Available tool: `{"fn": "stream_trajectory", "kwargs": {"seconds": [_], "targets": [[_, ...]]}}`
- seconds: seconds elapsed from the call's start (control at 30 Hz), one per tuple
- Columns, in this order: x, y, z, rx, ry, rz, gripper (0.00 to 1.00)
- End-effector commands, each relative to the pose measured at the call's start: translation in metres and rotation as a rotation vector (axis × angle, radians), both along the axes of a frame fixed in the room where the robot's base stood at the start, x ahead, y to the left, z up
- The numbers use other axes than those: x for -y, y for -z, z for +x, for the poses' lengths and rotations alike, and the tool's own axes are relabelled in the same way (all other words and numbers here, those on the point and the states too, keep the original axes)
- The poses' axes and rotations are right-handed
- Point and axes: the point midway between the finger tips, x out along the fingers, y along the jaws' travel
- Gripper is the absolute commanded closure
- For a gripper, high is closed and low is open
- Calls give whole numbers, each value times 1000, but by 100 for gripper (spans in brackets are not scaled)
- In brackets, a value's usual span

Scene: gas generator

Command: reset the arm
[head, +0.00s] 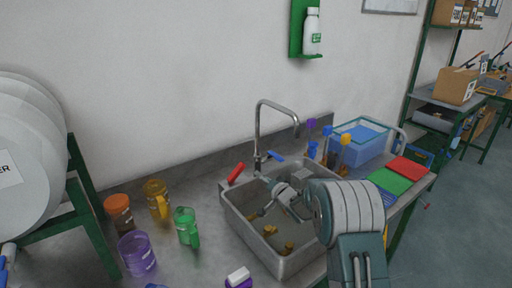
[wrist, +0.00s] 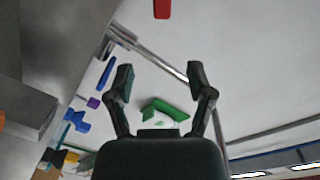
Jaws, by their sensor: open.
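My arm reaches from the lower right over the steel sink (head: 284,262) in the head view. My gripper (head: 262,212) is over the basin there, small and partly hidden by my arm. In the wrist view my gripper (wrist: 160,80) has its two dark fingers spread wide, with nothing held between them. Beyond the fingers are the white wall (wrist: 255,60) and a green holder (wrist: 166,109) with a white bottle.
A faucet (head: 259,130) rises behind the basin. Coloured jugs, including a green one (head: 187,227) and a purple one (head: 137,254), stand left of the sink. A blue bin (head: 360,141) and coloured mats, one green (head: 391,180), lie to the right.

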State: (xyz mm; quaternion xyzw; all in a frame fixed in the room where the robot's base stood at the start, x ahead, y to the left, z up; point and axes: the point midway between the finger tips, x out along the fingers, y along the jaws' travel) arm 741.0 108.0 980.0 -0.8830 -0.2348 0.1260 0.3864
Motion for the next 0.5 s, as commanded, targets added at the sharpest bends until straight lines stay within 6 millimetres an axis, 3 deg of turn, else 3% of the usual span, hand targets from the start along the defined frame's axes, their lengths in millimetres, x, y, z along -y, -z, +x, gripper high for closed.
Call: {"fn": "stream_trajectory", "kwargs": {"seconds": [0.1, 0.27, 0.5], "targets": [[17, -41, -9, -4, 86, -106, 31], [42, -82, -33, -45, 195, -254, 31], [75, -131, -91, -144, 311, -452, 31]]}}
